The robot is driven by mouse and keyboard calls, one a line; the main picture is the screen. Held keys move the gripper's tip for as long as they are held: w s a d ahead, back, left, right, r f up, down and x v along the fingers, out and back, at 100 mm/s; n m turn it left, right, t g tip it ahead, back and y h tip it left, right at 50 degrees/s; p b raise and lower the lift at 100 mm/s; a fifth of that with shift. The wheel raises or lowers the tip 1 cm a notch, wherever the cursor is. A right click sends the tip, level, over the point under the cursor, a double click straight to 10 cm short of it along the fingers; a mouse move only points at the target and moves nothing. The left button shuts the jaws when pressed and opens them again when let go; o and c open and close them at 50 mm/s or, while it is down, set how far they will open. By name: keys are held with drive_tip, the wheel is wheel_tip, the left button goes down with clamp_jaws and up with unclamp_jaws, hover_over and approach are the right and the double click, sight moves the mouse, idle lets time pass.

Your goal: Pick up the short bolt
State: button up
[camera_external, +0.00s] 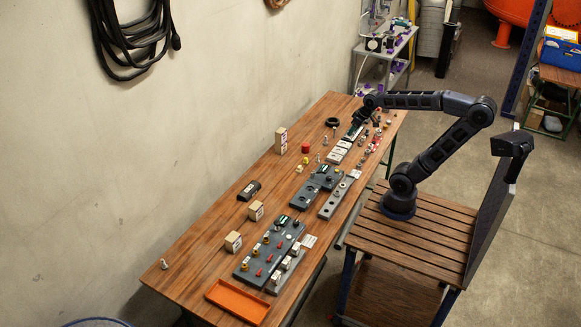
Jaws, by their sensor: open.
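My gripper (360,117) is open at the far end of the long wooden workbench (196,250). It is low over the bench, close to a dark and green block, and its fingertips are too small to make out well. I cannot tell whether it touches anything. I cannot tell which small part is the short bolt. Several small metal and coloured parts (369,147) stand along the bench's right edge near my gripper. A lone small metal piece (164,264) stands at the near left end, far from my gripper.
Grey fixture boards (269,250) with small parts fill the near right of the bench. An orange tray (237,302) lies at the near edge. Small boxes (233,242), a dark cylinder (249,190) and a black ring (332,122) stand along the wall side. The bench's left part is mostly clear.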

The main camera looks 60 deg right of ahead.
drive_tip(key=w+d+f+m, duration=0.2)
drive_tip(key=w+d+m, duration=0.1)
drive_tip(key=w+d, duration=0.8)
drive_tip(key=m+g+h, duration=0.2)
drive_tip(key=m+h, duration=0.2)
drive_tip(key=m, duration=0.2)
hover_over(334, 128)
drive_tip(key=s+a, duration=0.2)
drive_tip(key=f, duration=2.9)
drive_tip(key=shift+w+d+f, duration=0.2)
drive_tip(key=shift+w+f, duration=0.05)
drive_tip(key=shift+f, duration=0.05)
drive_tip(key=x, duration=0.4)
drive_tip(key=shift+f, duration=0.1)
drive_tip(key=shift+y, duration=0.3)
drive_tip(key=shift+x, duration=2.95)
drive_tip(key=shift+s, duration=0.15)
clamp_jaws()
